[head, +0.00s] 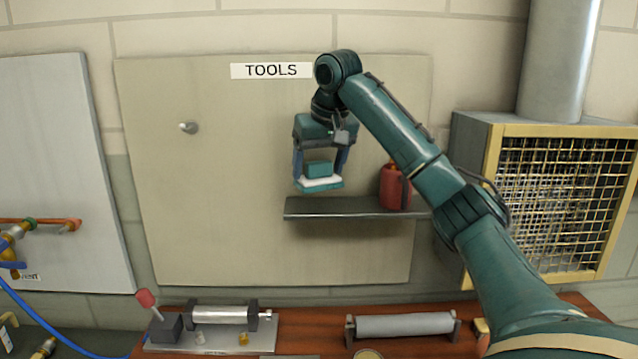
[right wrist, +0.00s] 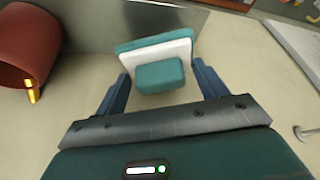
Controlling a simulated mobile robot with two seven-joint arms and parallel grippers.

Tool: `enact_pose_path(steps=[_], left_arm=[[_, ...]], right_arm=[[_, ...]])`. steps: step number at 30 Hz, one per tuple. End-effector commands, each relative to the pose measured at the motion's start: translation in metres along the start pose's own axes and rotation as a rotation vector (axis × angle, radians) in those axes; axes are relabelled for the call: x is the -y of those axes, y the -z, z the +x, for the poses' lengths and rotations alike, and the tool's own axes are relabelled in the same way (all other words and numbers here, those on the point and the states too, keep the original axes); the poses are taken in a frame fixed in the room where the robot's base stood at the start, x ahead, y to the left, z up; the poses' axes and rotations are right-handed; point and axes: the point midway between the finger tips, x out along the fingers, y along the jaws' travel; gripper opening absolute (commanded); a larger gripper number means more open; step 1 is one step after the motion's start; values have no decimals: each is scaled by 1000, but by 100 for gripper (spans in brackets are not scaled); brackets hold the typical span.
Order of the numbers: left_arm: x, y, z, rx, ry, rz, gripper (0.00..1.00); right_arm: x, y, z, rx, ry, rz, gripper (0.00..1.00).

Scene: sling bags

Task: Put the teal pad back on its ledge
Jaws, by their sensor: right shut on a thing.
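The teal pad (head: 318,169) has a teal block on top, a white layer and a wider teal base. My right gripper (head: 319,175) points down and is shut on the pad's block, one finger on each side. It holds the pad roughly level, just above the left part of the grey ledge (head: 345,209). A small gap seems to show between the pad and the ledge. In the right wrist view the pad (right wrist: 160,74) sits between the fingers (right wrist: 160,71), with the dark ledge (right wrist: 185,20) beyond it. My left gripper is not in view.
A red canister (head: 394,187) stands on the ledge to the right of the pad, partly behind my arm. A bare peg (head: 188,127) sticks out of the board (head: 220,220) under the TOOLS sign (head: 271,70). A workbench with a roller (head: 404,325) lies below.

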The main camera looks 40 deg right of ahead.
Motion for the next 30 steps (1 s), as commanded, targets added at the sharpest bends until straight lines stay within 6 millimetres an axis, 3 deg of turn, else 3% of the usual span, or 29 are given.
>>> enact_pose_path(steps=[8,22,23,30], left_arm=[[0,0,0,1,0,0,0],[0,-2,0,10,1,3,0],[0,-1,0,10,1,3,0],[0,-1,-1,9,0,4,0]], right_arm=[[0,-14,32,1,-2,-1,47],[-1,-14,42,-1,1,-1,47],[-1,-14,42,-1,1,-1,73],[-1,-14,42,-1,1,0,93]])
